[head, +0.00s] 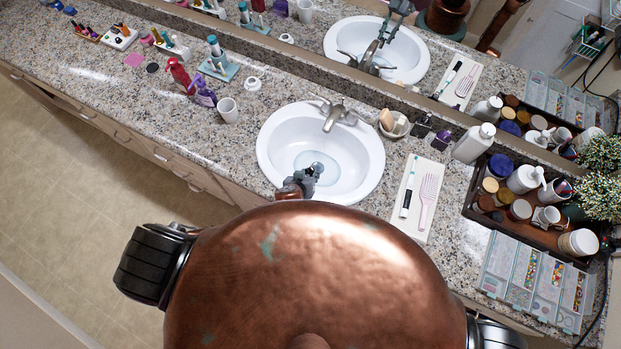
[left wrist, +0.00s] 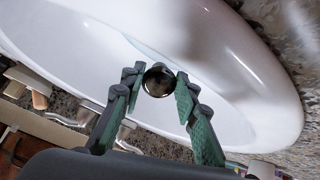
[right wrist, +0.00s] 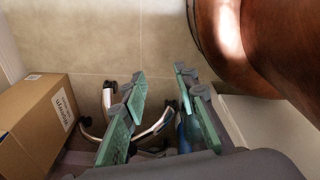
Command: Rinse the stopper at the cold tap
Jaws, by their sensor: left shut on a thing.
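My left gripper (head: 314,170) reaches over the near part of the white sink basin (head: 362,172). In the left wrist view its fingers (left wrist: 158,85) are shut on a dark, shiny round stopper (left wrist: 159,81), held between the fingertips with the white basin behind. In the head view the stopper is too small to tell from the fingertips. The metal tap (head: 332,118) stands at the basin's back rim, apart from the gripper. I cannot tell which side is cold. My right gripper (right wrist: 159,74) is open and empty above the floor, out of the head view.
A cup (head: 228,110) and bottles stand left of the sink. A soap dish (head: 395,124), a white tray with a brush (head: 428,195), a pump bottle (head: 473,143) and a crowded dark tray (head: 480,222) are to the right. A cardboard box (right wrist: 38,120) is near my right gripper.

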